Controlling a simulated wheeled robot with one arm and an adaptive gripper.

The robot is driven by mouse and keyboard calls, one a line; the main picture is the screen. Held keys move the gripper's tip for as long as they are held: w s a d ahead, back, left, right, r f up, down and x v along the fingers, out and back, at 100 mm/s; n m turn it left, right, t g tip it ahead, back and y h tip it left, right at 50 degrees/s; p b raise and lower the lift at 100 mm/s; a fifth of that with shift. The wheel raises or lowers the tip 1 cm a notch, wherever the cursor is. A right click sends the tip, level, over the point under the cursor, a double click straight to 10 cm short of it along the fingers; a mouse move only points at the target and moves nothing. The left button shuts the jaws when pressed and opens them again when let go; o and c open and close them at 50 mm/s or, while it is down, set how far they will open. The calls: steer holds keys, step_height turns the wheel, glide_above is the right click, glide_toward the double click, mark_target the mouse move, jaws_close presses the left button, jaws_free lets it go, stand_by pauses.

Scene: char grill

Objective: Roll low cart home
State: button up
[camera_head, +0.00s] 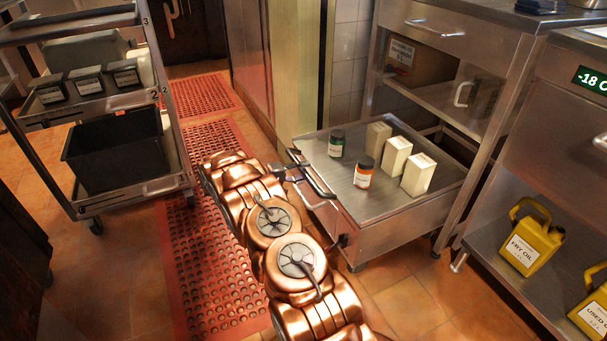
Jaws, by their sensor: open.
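The low cart (345,215) is a knee-high steel trolley with a flat top, partly tucked under the steel counter on the right. A dark handle (318,186) is at its near left end. My copper arm reaches up from the bottom, and my gripper (296,170) is at that handle, open. The gripper is small and dark here, so I cannot tell whether its fingers are around the handle or beside it. A green jar (337,144), an orange jar (363,172) and several cream cartons (397,157) stand upright on the cart.
A tall shelf trolley (130,190) with a black bin (115,150) stands at the left. A red perforated mat (205,235) runs down the aisle. Steel counters (510,45) line the right, with yellow oil jugs (528,245) on the lower shelf. Tiled floor shows in front of the cart.

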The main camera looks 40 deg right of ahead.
steer(key=shift+s+d, duration=0.15)
steer(key=shift+d, duration=0.2)
steer(key=shift+c, duration=0.3)
jaws_close()
